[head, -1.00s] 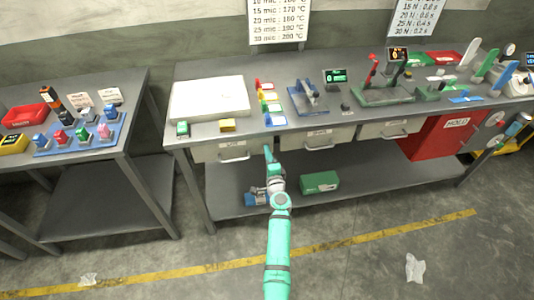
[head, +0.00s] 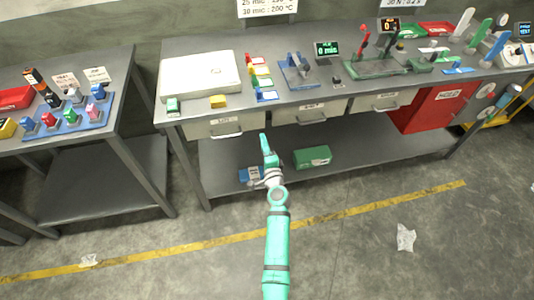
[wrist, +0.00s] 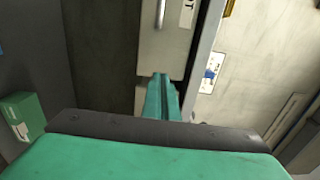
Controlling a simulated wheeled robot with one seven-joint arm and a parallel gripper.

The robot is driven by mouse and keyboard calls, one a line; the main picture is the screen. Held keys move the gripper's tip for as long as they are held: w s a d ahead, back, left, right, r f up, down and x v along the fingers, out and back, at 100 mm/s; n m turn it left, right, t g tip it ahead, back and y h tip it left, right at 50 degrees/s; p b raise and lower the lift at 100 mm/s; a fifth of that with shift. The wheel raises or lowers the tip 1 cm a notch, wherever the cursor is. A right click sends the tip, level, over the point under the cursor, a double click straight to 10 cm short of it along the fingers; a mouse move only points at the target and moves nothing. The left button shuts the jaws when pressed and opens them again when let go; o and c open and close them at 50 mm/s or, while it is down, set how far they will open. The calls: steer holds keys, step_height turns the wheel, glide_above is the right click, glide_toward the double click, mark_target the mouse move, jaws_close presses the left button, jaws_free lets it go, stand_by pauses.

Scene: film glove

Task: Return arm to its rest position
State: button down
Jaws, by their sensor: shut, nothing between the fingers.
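My gripper (head: 264,141) is at the end of my teal arm, in front of the workbench (head: 365,88) and just below the level of its drawers. It is shut and empty. In the wrist view the closed teal fingers (wrist: 161,82) point toward a pale drawer front (wrist: 165,45) with a metal handle. I cannot tell the exact gap, but no contact shows.
A green box (head: 312,157) and a blue object (head: 250,175) are on the lower shelf. A red cabinet (head: 435,107) hangs at right. A side table (head: 125,70) stands left. Crumpled paper (head: 405,237) lies on open floor.

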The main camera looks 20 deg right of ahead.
steer(key=s+a+f+n+g, duration=0.1)
steer(key=s+a+f+n, duration=0.3)
steer(key=s, duration=0.6)
steer(key=s+a+f+n, duration=0.1)
steer(key=s+a+n, duration=0.1)
steer(key=s+a, duration=0.65)
steer(key=s+a+f+n+g, duration=0.1)
steer(key=s+a+f+n, duration=0.2)
steer(key=s, duration=0.8)
steer(key=s+a+r+n+y, duration=0.2)
steer(key=s+a+r+n, duration=0.3)
steer(key=s, duration=0.5)
steer(key=s+a+r+n+y, duration=0.1)
steer(key=s+a+r+n, duration=0.5)
steer(key=s+r, duration=0.3)
steer(key=shift+s+r+y, duration=0.4)
steer(key=shift+s, duration=0.4)
steer(key=shift+a, duration=0.1)
